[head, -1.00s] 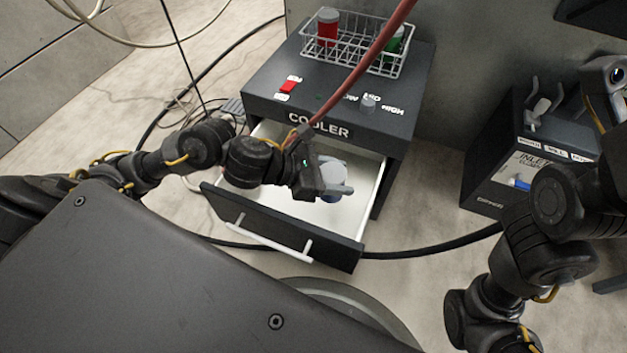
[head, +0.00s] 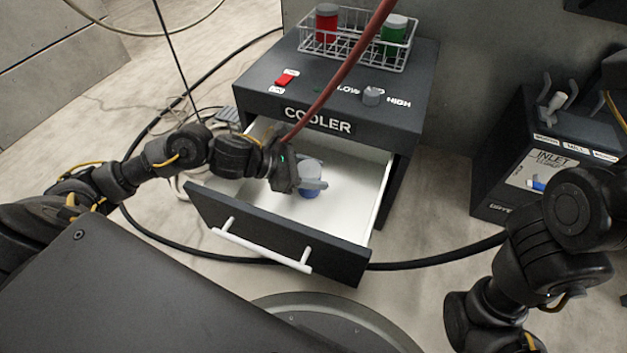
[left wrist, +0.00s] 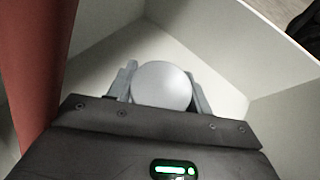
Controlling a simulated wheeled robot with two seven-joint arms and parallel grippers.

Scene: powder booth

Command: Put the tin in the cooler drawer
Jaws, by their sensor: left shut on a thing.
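The tin (head: 311,181) is blue with a pale grey lid. My left gripper (head: 314,184) is shut on it, inside the opening of the cooler drawer (head: 352,200). The left wrist view shows the tin's round lid (left wrist: 162,86) between the two grey fingers, with the white drawer walls around it. I cannot tell whether the tin's base touches the drawer floor. The drawer is pulled open from the dark cooler (head: 420,92) and looks otherwise empty. My right arm is at the right, but its gripper is not clearly in view.
A wire basket (head: 345,48) with a red tin (head: 326,24) and a green tin (head: 393,36) stands on the cooler. A reddish hose (head: 345,72) passes close to my left gripper. A dryer unit (head: 500,165) stands at the right. Black cables lie on the floor.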

